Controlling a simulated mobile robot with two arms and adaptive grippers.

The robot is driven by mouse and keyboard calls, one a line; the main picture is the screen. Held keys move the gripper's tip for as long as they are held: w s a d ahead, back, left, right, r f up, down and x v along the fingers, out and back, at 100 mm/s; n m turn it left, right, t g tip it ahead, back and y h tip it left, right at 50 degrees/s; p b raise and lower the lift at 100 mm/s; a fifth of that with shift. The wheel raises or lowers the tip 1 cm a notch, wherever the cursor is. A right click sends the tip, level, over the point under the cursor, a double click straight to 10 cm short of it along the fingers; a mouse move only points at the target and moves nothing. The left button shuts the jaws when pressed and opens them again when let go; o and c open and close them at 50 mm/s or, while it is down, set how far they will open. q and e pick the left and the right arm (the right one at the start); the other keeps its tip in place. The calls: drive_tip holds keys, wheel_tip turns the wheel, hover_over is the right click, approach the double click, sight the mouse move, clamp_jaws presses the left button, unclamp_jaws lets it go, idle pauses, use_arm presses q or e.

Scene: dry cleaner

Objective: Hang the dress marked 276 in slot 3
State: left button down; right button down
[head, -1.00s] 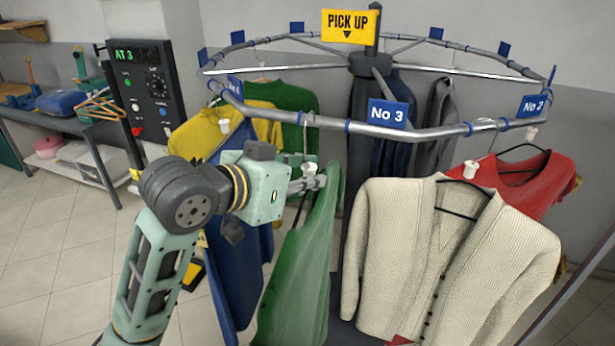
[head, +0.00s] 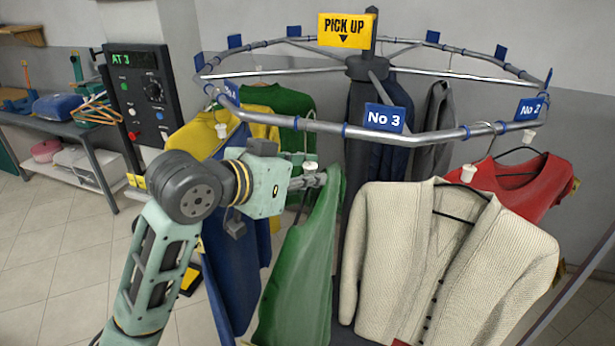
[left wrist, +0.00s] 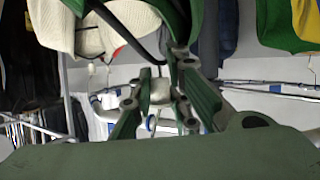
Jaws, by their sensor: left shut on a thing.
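A green dress (head: 300,275) hangs from a hanger with a white block (head: 310,167) at its neck. My left gripper (head: 316,180) is shut on that block; in the left wrist view the fingers close on the white block (left wrist: 160,92) with green cloth above. The hanger's hook (head: 309,122) is at the rail (head: 335,130), left of the blue No 3 sign (head: 385,118); whether it rests on the rail is unclear. No number is readable on the dress. My right gripper is not in view.
A cream cardigan (head: 390,240) and a red top (head: 525,195) hang on the right. Yellow (head: 195,135) and blue (head: 235,265) garments hang close behind my left arm. The control box (head: 140,90) reads AT 3. The central post carries a PICK UP sign (head: 345,30).

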use_arm(q)
drive_tip(key=shift+w+d+r, duration=0.1)
drive_tip(key=shift+w+d, duration=0.1)
drive_tip(key=shift+w, duration=0.4)
drive_tip(key=shift+w+d, duration=0.2)
drive_tip(key=shift+w, duration=0.35)
drive_tip(key=shift+w+d, duration=0.25)
drive_tip(key=shift+w, duration=0.55)
drive_tip(key=shift+w+d, duration=0.25)
drive_tip(key=shift+w, duration=0.55)
drive_tip(key=shift+f, duration=0.2)
drive_tip(key=shift+f+b, duration=0.45)
drive_tip(key=shift+f, duration=0.95)
drive_tip(key=shift+f, duration=0.2)
